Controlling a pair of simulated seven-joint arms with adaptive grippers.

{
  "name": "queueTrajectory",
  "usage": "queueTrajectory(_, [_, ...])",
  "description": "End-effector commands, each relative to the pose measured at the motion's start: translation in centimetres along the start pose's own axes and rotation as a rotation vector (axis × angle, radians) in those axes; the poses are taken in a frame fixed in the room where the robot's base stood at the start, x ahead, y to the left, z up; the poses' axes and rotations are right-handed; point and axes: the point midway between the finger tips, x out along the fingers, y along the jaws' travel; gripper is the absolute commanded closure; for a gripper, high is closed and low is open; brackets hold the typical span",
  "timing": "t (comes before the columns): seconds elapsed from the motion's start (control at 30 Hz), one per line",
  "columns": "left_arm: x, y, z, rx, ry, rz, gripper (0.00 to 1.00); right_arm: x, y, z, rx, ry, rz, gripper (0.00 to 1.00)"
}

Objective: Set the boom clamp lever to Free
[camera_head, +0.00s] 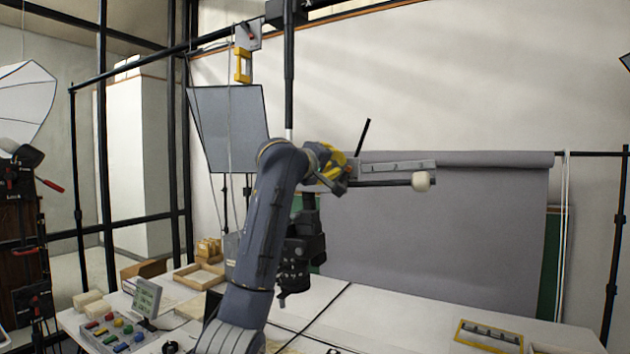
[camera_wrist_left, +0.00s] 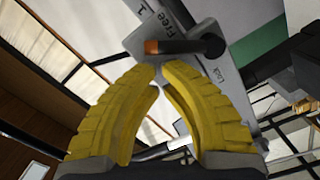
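In the left wrist view, the boom clamp lever (camera_wrist_left: 185,47) is a dark handle with an orange end at the left and a round dark end at the right. It lies across a grey plate (camera_wrist_left: 128,43) marked "Free" above the lever and "Lock" below it. My left gripper (camera_wrist_left: 161,68) has yellow fingers with their tips nearly together just below the lever, with nothing seen between them. In the head view the left gripper (camera_head: 334,165) is beside a grey slotted bar (camera_head: 397,166); the lever cannot be made out there. My right gripper is not seen.
A dark rod with a pale ball end (camera_head: 421,181) sticks out right of the gripper. A black camera-like device (camera_head: 300,252) hangs below it. A grey backdrop (camera_head: 440,230) stands behind. The white table (camera_head: 385,318) holds a button panel (camera_head: 112,332) and a yellow-edged tray (camera_head: 488,336).

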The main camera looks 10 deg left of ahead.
Motion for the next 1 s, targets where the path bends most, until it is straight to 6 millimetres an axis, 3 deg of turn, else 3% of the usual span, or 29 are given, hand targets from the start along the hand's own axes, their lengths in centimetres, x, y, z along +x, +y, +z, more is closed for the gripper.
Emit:
queueTrajectory(0.67, [-0.1,0.0,-0.3,0.0,0.003,-0.002,1.0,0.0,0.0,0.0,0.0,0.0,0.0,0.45])
queueTrajectory(1.0, [-0.4,0.8,-2.9,-0.001,-0.01,0.006,1.0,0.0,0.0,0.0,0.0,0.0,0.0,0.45])
